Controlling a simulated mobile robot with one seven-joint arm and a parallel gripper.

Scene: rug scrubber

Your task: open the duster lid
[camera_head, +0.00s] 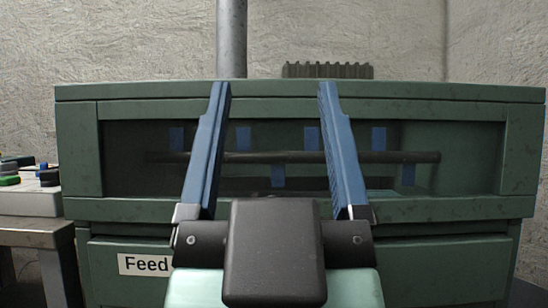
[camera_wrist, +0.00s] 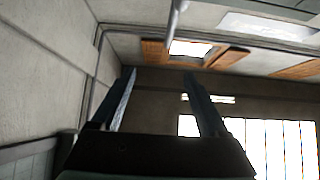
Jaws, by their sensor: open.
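The duster (camera_head: 85,150) is a large green metal cabinet that fills the middle of the head view. Its lid (camera_head: 300,90) is the framed top with a dark see-through window, and it looks shut. A dark bar with several blue tabs (camera_head: 380,157) shows behind the window. My gripper (camera_head: 273,90) has two blue fingers, spread wide and empty, in front of the window in the picture. Their tips appear near the lid's top edge; I cannot tell whether they touch it. In the wrist view my gripper (camera_wrist: 160,75) points up toward the ceiling, with no duster in sight.
A "Feed" label (camera_head: 145,265) is on the duster's lower front. A grey pipe (camera_head: 231,40) rises behind it, beside a ribbed dark part (camera_head: 328,70). A table (camera_head: 40,235) with a control box (camera_head: 30,203) stands at the left. The wrist view shows a bright window (camera_wrist: 270,145).

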